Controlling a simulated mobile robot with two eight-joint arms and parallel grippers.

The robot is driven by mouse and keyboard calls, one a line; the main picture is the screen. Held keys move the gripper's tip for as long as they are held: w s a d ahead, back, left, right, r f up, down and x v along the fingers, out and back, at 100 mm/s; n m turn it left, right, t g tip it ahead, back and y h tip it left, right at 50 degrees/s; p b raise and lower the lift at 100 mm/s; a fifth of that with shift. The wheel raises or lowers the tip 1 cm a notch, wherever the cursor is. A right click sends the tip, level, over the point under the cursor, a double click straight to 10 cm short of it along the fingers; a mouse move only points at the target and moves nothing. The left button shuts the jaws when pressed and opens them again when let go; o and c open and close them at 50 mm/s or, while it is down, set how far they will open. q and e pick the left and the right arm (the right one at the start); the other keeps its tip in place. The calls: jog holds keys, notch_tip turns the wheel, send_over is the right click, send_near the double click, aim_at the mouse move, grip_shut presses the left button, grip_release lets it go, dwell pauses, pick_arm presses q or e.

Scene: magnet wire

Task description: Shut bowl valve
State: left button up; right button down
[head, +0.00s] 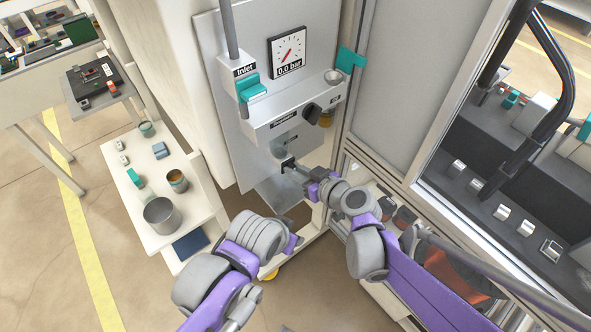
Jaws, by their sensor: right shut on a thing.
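The air unit (285,113) is mounted on a grey panel, with a clear bowl (280,147) hanging below it. A small dark valve part (287,162) sits under the bowl. My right gripper (291,167) reaches in from the right with its fingertips at this part and is shut on it; the fingers hide much of it, so its exact turn cannot be told. My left gripper (294,243) is lower down, in front of the panel's foot and apart from the unit; its fingers are mostly hidden behind its own wrist.
The gauge (288,54) reads 0.0 bar. A teal inlet lever (251,88), a black knob (312,113) and a teal outlet lever (350,60) are on the unit. A white side table (160,240) with a metal pot (161,216) stands left. A glazed cabinet frame (425,150) bounds the right.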

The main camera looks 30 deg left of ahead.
jog(key=shift+w+d+f+m+g+y+b, duration=0.15)
jog(key=shift+m+g+y+b, duration=0.7)
jog(key=shift+m+b, duration=1.05)
jog(key=shift+w+f+m+g+y+b, duration=0.2)
jog(key=shift+m+g+y+b, duration=0.9)
jog(key=shift+m, duration=1.35)
jog(key=shift+w+d+f+m+g+y+b, duration=0.15)
jog(key=shift+m+g+y+b, duration=0.45)
jog(key=shift+m+b, duration=1.4)
jog(key=shift+a+m, duration=0.15)
jog(key=shift+m, duration=0.1)
jog(key=c, duration=0.9)
grip_release()
jog(key=shift+o, duration=0.2)
jog(key=d, duration=1.1)
